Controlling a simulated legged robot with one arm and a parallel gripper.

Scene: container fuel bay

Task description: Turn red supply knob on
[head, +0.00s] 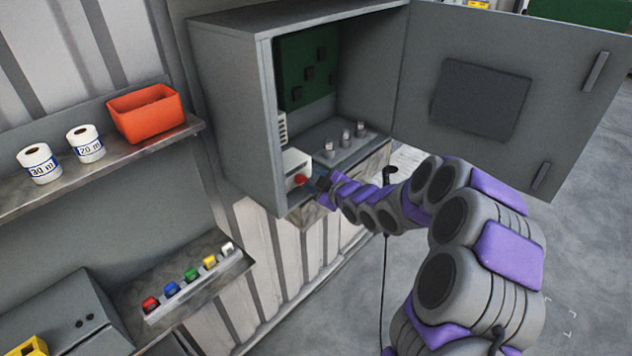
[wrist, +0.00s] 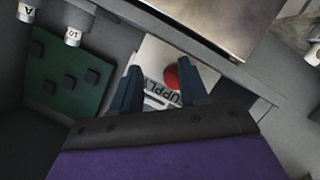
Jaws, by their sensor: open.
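The red supply knob (head: 300,180) sits on the front of a small white box (head: 294,161) inside the open grey cabinet (head: 228,110). In the wrist view the red knob (wrist: 171,77) shows on the white plate (wrist: 150,55), beside printed letters reading "SUPPL". My gripper (head: 322,183) is at the cabinet's lower opening, just right of the knob in the head view. In the wrist view my gripper (wrist: 160,85) has its two dark fingers apart, with the knob between them in the picture. Whether the fingers touch the knob cannot be told.
The cabinet door (head: 500,90) stands open to the right. A green board (head: 308,65) and several small cylinders (head: 345,138) are inside the cabinet. A shelf with an orange bin (head: 146,112) and two white rolls (head: 85,143) is at left. Floor at right is clear.

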